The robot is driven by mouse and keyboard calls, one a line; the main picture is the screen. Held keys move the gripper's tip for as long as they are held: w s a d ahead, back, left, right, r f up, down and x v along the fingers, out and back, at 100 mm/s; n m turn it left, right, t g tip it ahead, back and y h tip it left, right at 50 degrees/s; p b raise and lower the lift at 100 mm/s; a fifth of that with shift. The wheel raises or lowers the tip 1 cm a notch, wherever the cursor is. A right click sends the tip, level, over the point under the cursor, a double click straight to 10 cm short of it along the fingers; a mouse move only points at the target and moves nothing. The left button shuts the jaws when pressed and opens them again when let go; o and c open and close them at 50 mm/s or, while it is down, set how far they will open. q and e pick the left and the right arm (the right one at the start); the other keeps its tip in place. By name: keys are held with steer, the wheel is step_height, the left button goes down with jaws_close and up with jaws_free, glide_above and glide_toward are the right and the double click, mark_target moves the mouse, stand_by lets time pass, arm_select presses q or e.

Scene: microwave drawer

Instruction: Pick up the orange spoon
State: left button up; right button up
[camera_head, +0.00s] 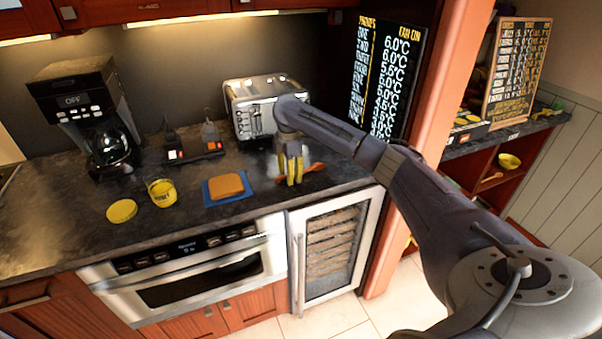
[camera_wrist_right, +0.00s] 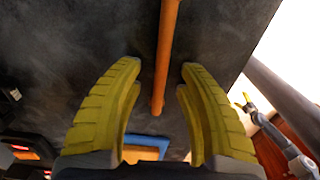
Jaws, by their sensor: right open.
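The orange spoon (camera_head: 314,167) lies on the dark counter in front of the toaster, partly hidden behind my right gripper. My right gripper (camera_head: 291,182) points down over the spoon with its yellow fingers apart. In the wrist view the spoon's thin shaft (camera_wrist_right: 167,55) runs down the picture, its lower end between the open right fingertips (camera_wrist_right: 158,78). The fingers do not close on it, and I cannot tell the height gap. A small grey arm with a yellow tip (camera_wrist_right: 246,101) shows beyond the counter edge, likely my left gripper; its jaw state is unclear.
A bread slice (camera_head: 226,186) on a blue mat (camera_head: 244,195) lies left of the spoon. The counter's front edge is close.

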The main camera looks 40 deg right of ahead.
steer(key=shift+o, duration=0.2)
steer(key=shift+f, duration=0.15)
jaws_close()
stand_by(0.3)
